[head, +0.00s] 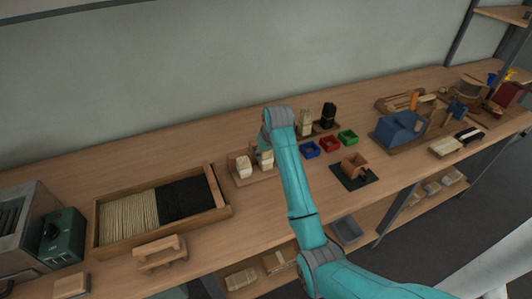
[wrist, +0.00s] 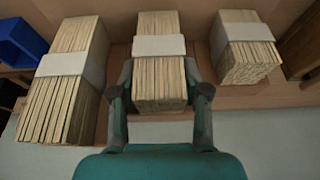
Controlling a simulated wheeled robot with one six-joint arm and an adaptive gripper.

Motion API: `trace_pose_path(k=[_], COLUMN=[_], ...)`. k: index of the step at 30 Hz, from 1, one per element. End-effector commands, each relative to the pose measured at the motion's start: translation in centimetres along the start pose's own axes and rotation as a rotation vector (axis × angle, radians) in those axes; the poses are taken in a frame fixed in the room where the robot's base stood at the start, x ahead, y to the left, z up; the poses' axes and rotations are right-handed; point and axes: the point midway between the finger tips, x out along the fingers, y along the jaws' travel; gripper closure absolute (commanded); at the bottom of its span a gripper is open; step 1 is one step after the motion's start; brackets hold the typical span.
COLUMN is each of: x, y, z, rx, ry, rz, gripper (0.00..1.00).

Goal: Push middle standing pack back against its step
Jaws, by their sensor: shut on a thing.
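Three pale stick packs, each with a white band, stand in a row in the wrist view: a left pack (wrist: 65,75), the middle pack (wrist: 159,72) and a right pack (wrist: 243,48). My gripper (wrist: 160,98) has one finger on each side of the middle pack and is shut on it. The outer packs stand apart from the fingers. In the head view, two packs show left of my arm, one of them farther left (head: 244,167). My arm hides most of the gripper there. The contact between the middle pack and its step cannot be made out.
A wooden tray (head: 226,211) with pale and black sticks lies left of the packs. Blue (head: 310,150), red (head: 330,143) and green (head: 348,137) bins stand to the right. A pale bundle (head: 305,121) and a black bundle (head: 328,115) stand behind my arm.

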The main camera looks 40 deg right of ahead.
Motion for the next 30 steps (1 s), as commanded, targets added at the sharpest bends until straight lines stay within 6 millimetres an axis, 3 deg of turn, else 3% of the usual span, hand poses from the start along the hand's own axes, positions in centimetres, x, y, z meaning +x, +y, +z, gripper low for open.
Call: trace_pose_path(k=[1,4,16,30], x=[0.0,-0.1,-0.5,-6.8], y=[0.0,-0.1,0.0,0.0], z=[-0.2,-0.2,-0.2,-0.2], rx=[-0.001,-0.001,0.0,-0.001], ry=[0.007,0.007,0.006,0.008], rz=[0.0,0.0,0.0,0.0], gripper=[0.49,0.24,0.24,0.24])
